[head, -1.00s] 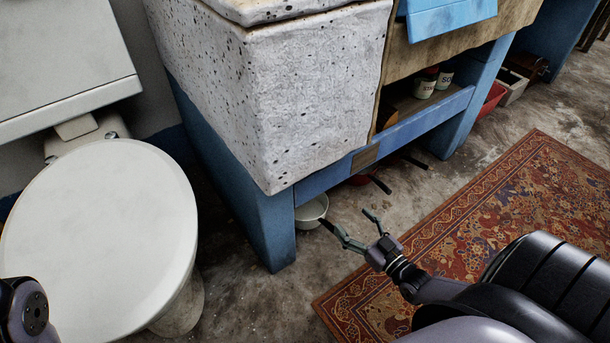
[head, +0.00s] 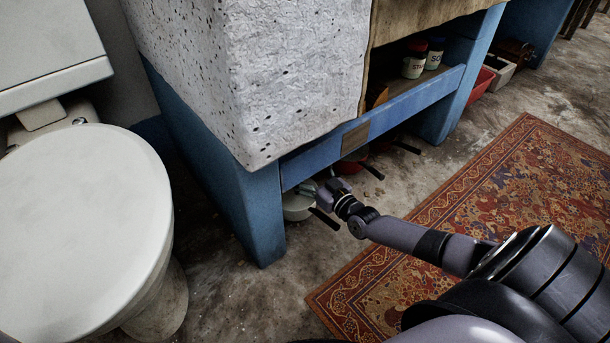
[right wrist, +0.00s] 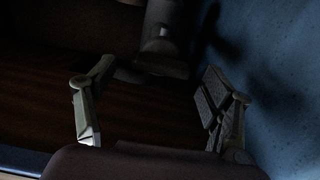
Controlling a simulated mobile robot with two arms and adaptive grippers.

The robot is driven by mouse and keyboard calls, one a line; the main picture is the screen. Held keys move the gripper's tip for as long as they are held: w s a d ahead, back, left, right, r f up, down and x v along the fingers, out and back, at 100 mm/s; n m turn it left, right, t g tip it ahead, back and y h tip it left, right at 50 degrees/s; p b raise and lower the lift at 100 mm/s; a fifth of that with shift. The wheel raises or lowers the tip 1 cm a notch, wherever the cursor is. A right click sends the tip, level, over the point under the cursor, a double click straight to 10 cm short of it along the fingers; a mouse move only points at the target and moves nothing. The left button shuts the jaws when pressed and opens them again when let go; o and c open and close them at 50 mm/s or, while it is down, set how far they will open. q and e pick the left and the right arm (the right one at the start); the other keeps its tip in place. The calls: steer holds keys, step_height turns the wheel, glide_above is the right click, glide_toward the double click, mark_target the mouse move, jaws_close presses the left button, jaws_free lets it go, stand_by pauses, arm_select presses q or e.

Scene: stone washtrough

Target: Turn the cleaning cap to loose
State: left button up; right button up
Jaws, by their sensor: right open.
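My right gripper (head: 313,189) reaches under the front of the stone trough (head: 255,80), just above a white bowl (head: 296,206) on the floor. In the right wrist view my right gripper (right wrist: 158,105) is open, with its two fingers wide apart and nothing between them. Beyond the fingers, at the top middle, hangs a dark grey upright pipe (right wrist: 163,30) with a wider end (right wrist: 161,64). This end may be the cleaning cap; the view is too dark to tell or to read any marking. The head view does not show the cap. My left gripper is not in view.
The trough's blue support (head: 255,205) stands left of my right gripper; a blue wall face (right wrist: 285,80) is close on the right in the wrist view. A white toilet (head: 75,220) is at left. Red pans (head: 352,162) lie underneath. A patterned rug (head: 500,200) covers the floor.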

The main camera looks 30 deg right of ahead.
steer(key=shift+w, duration=0.45)
steer(key=c, duration=1.2)
steer(key=shift+o, duration=0.2)
steer(key=shift+r, duration=0.1)
